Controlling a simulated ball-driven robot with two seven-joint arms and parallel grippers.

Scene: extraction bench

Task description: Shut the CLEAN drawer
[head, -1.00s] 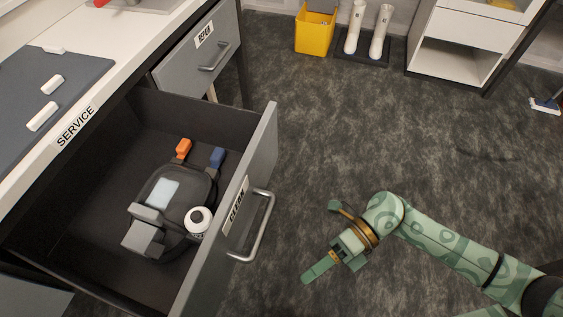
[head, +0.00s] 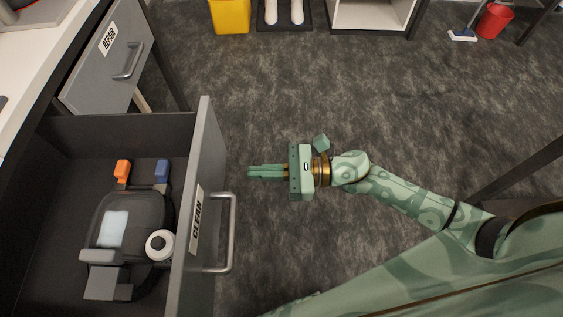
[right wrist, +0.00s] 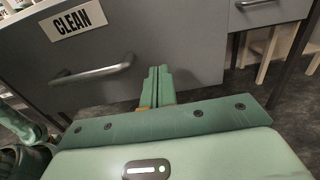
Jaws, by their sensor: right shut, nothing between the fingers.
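The CLEAN drawer (head: 205,170) stands pulled open at the left of the head view. Its grey front bears a CLEAN label (head: 197,220) and a metal bar handle (head: 231,232). My right gripper (head: 250,172) is shut and empty, a little to the right of the drawer front and above the handle in the picture. In the right wrist view the shut fingers (right wrist: 157,86) point at the grey front, to the right of the handle (right wrist: 95,73). Whether they touch it I cannot tell; the head view shows a gap. My left gripper is not in view.
Inside the drawer lie a dark device (head: 130,225), a white roll (head: 160,245), and an orange-ended piece (head: 122,170) and a blue-ended piece (head: 162,170). The REPAIR drawer (head: 115,65) is above. A yellow bin (head: 229,15) and red bucket (head: 494,20) stand far off. Floor right is clear.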

